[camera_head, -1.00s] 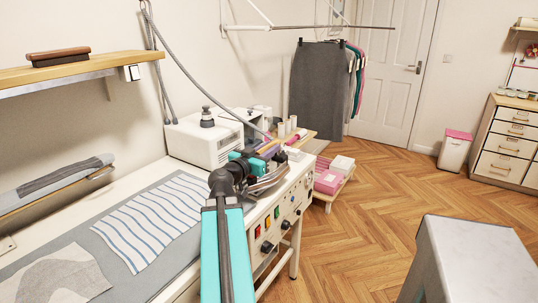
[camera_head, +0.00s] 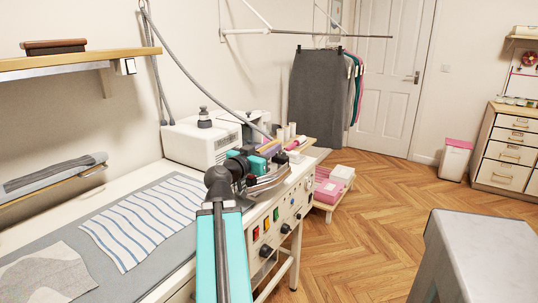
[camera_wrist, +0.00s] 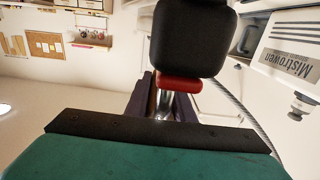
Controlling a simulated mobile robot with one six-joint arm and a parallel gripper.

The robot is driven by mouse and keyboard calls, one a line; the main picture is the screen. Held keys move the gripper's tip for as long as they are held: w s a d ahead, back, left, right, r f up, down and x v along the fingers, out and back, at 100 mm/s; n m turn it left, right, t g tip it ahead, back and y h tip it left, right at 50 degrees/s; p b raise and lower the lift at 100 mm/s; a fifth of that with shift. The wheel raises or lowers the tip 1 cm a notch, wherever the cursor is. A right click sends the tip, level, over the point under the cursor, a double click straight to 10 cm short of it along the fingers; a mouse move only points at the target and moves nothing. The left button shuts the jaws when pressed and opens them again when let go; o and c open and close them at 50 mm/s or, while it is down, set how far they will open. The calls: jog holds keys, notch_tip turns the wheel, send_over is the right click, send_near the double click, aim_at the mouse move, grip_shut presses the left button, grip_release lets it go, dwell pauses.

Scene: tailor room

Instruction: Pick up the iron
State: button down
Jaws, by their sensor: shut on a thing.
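The iron (camera_head: 268,186), with a silvery curved body, is at the right end of the ironing table (camera_head: 128,180), beside the control panel's top edge. My gripper (camera_head: 250,163), teal and black, is shut on the iron from above. My arm hides part of the iron, and I cannot tell whether its sole touches the table. In the wrist view a black block with a red piece (camera_wrist: 180,85) and a shiny metal part (camera_wrist: 168,105) stand beyond the teal and black edge.
A white steam unit (camera_head: 201,141) with a hose stands behind the iron. Thread spools (camera_head: 287,132) and pink boxes (camera_head: 327,188) are beyond. A striped cloth (camera_head: 145,215) lies on the table. A grey-topped stand (camera_head: 490,250) is at the right; open wooden floor (camera_head: 370,225) lies between.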

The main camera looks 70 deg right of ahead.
jog(key=shift+s+a+r+b, duration=0.15)
jog(key=shift+s+a+b, duration=0.3)
jog(key=shift+b, duration=0.9)
jog(key=shift+a+r+b, duration=0.15)
jog(key=shift+a+b, duration=0.1)
jog(key=shift+b, duration=0.15)
